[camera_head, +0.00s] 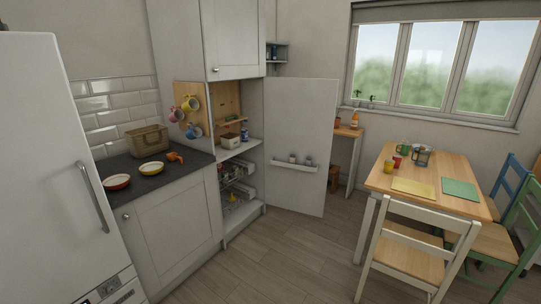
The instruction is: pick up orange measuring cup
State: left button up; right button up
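A small orange item (175,157), which looks like the orange measuring cup, lies on the slate worktop (137,178) near its far right end. It is small in the picture, so its exact shape is hard to tell. It is just right of a yellow bowl (152,168) and in front of a brown basket (147,138). Neither of my grippers shows in the head view.
A red-rimmed bowl (116,182) sits at the worktop's near left, beside a white fridge (50,150). An open cabinet door (299,130) stands out right of the worktop. Wooden floor (280,260) is clear before the cabinets. A dining table (425,174) and chairs stand right.

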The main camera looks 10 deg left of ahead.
aim_at(171, 157)
jog(key=i, duration=0.85)
jog(key=i+u, duration=0.3)
jog(key=i, duration=0.15)
jog(key=i+l+u, duration=0.5)
jog(key=i+u, duration=0.25)
jog(key=i+l+u, duration=0.2)
jog(key=u, duration=0.2)
jog(key=i+l+u, duration=0.25)
jog(key=l+u, duration=0.2)
jog(key=i+l+u, duration=0.2)
jog(key=l+u, duration=0.2)
jog(key=i+l+u, duration=0.2)
jog(key=l, duration=0.3)
jog(key=l+u, duration=0.2)
jog(key=l, duration=0.25)
jog(key=k, duration=0.05)
